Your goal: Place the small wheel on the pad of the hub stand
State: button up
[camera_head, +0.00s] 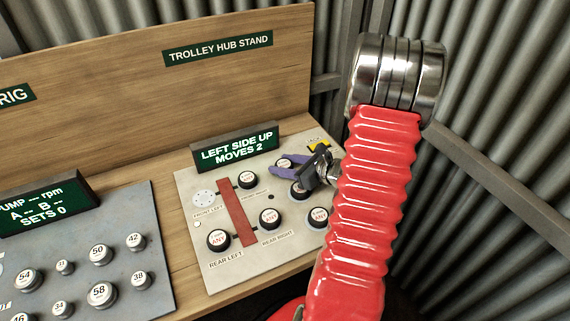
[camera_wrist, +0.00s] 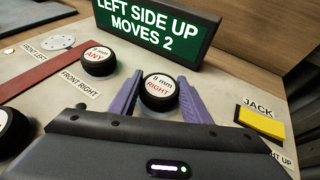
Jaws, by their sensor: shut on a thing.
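My gripper (camera_wrist: 160,80) has its purple fingers on either side of a black wheel with a white cap reading "8 mm RIGHT" (camera_wrist: 158,88). It is shut on this wheel. In the head view my gripper (camera_head: 281,168) is over the right back part of the hub stand panel (camera_head: 262,262), and the held wheel is partly covered. I cannot tell whether the wheel touches the panel. A bare round pale disc with small holes (camera_head: 204,198) is at the front left label; it also shows in the wrist view (camera_wrist: 62,43). No thing is labelled as a pad.
Other wheels stand at front right (camera_head: 247,180), rear left (camera_head: 218,239) and rear right (camera_head: 269,218), beside a red bar (camera_head: 237,212). Another wheel (camera_head: 318,216) is at the right. The display (camera_head: 236,146) reads "LEFT SIDE UP MOVES 2". A yellow jack button (camera_wrist: 262,122) is right of my gripper.

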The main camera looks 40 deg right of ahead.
jog(key=o, duration=1)
jog(key=shift+f, duration=0.1)
jog(key=shift+o, duration=0.2)
jog(key=v, duration=1.2)
jog(key=shift+a, duration=0.1)
